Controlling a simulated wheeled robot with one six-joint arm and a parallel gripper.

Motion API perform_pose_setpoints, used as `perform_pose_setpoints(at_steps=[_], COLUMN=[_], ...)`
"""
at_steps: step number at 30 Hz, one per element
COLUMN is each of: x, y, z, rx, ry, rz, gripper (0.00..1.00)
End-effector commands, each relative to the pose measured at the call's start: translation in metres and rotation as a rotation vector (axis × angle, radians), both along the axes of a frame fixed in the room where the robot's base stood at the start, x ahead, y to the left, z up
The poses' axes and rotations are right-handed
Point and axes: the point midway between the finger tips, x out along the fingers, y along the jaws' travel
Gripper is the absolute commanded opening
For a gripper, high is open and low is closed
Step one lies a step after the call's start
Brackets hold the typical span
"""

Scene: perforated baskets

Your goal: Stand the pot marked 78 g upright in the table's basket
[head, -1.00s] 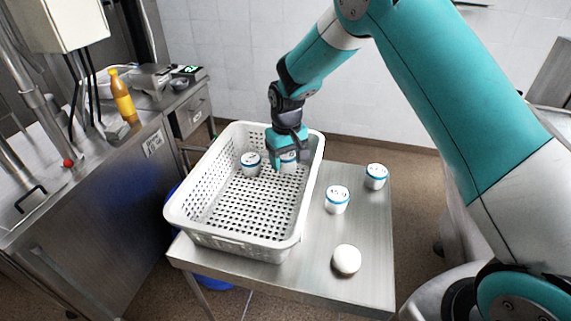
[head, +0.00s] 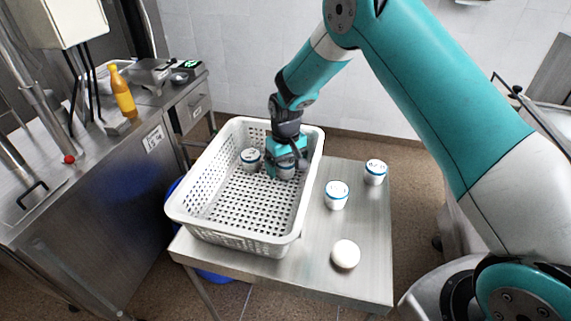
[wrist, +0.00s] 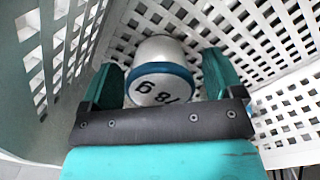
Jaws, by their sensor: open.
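The white pot marked 78 g (wrist: 160,84), with a blue band and its marking facing the wrist camera, is inside the white perforated basket (head: 235,239). It looks upright near the basket's far right corner, at floor level. My gripper (head: 287,163) is above and around it. In the wrist view my gripper (wrist: 161,82) is open, with one teal finger on each side of the pot. The head view shows the pot (head: 286,174) partly hidden under the gripper. Whether either finger still touches it I cannot tell.
Another blue-banded pot (head: 250,160) stands in the basket, left of my gripper. Two more, a nearer pot (head: 336,195) and a farther pot (head: 375,172), stand on the metal table (head: 305,268). A white rounded object (head: 345,254) lies near its front. The basket's near half is empty.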

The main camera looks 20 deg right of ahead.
Motion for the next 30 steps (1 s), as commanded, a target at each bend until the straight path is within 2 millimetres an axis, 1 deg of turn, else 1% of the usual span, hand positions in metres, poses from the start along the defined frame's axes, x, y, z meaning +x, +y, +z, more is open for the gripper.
perform_pose_setpoints(at_steps=[5, 8, 15, 19, 23, 26, 29, 30], x=[0.001, 0.001, 0.001, 0.001, 0.0, -0.007, -0.03, -0.044], y=[0.0, 0.0, 0.0, 0.0, 0.0, 0.002, 0.008, 0.012], z=[0.012, 0.029, 0.083, 0.105, 0.119, 0.13, 0.149, 0.159], rx=[0.001, 0.001, 0.001, 0.001, 0.0, 0.009, 0.034, 0.051], ry=[-0.004, -0.007, -0.007, -0.004, -0.002, -0.004, -0.015, -0.02], rz=[0.0, -0.001, -0.001, -0.001, 0.0, 0.012, 0.049, 0.072], gripper=[0.86, 0.86, 0.86, 0.86, 0.86, 0.86, 0.86, 0.86])
